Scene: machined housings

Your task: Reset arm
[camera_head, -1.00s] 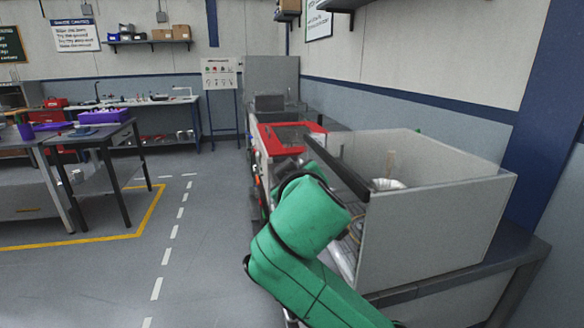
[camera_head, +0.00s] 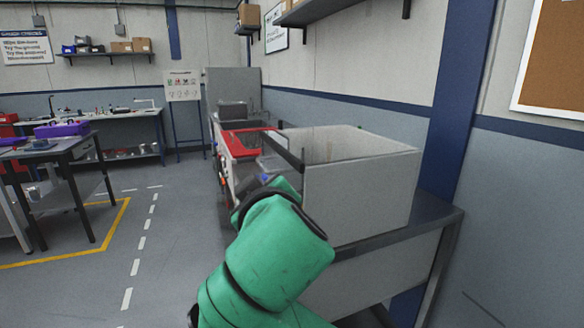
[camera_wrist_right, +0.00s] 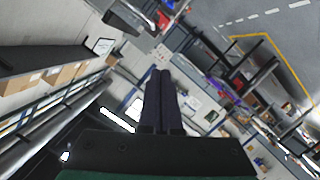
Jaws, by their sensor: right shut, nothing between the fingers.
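My right arm, in a green sleeve, rises from the bottom of the head view in front of the grey box-like housing. Its gripper is hidden there behind the arm. In the right wrist view my right gripper (camera_wrist_right: 161,85) has its two dark fingers together, with nothing held between them. The room behind the fingers appears tilted. My left gripper is in neither view.
A large open-topped grey housing (camera_head: 362,190) stands on a dark bench (camera_head: 440,215) right beside my arm. A red-edged machine (camera_head: 240,147) is behind it. A table (camera_head: 50,146) with a purple case (camera_head: 62,129) is at left. The floor (camera_head: 170,215) between is clear.

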